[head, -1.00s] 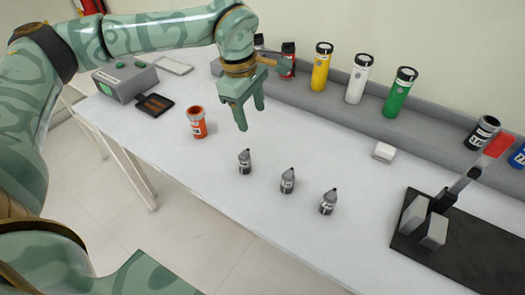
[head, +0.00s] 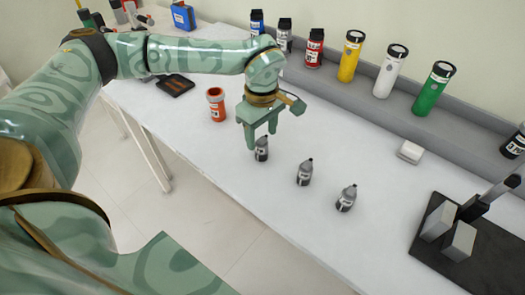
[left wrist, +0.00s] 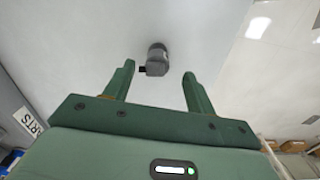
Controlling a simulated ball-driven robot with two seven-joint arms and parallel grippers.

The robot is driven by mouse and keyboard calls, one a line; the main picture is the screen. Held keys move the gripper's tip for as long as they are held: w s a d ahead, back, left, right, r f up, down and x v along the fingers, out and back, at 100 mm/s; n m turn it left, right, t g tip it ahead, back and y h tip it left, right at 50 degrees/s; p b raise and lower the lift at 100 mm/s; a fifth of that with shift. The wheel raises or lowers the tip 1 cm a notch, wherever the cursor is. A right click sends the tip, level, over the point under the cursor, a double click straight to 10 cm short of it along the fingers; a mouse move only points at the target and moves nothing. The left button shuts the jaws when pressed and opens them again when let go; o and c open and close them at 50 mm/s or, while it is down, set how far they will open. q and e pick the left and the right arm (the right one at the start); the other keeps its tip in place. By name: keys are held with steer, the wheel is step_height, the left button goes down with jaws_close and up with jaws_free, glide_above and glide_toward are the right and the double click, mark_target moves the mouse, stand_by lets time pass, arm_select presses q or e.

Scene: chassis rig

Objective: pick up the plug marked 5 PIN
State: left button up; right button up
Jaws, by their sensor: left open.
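Three small grey plugs with dark tips and small pale labels stand in a row on the white table: the left plug (head: 262,151), the middle plug (head: 304,173) and the right plug (head: 346,198). Their labels are too small to read, so I cannot tell which is marked 5 PIN. My left gripper (head: 261,141) is open and empty, right above the left plug. In the left wrist view a grey plug (left wrist: 157,59) shows beyond and between the open fingertips (left wrist: 159,68), apart from them. My right gripper is not in view.
An orange container (head: 216,106) stands left of my gripper. Blue, dark, red, yellow, white and green (head: 434,88) cylinders line the grey back ledge (head: 390,112). A white block (head: 410,152) lies before it. A black base (head: 470,240) with grey blocks is at right.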

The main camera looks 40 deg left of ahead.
mark_target(262, 143)
arm_select(q)
steer(key=f, duration=0.1)
steer(key=f+b, duration=0.1)
steer(key=f, duration=0.1)
steer(key=f+b, duration=0.1)
steer(key=f, duration=0.1)
steer(key=shift+w+a+f, duration=0.1)
steer(key=shift+w+a, duration=0.05)
steer(key=shift+w, duration=0.1)
steer(key=shift+c, duration=0.7)
steer(key=c, duration=1)
steer(key=shift+o, duration=0.2)
steer(key=shift+r, duration=0.25)
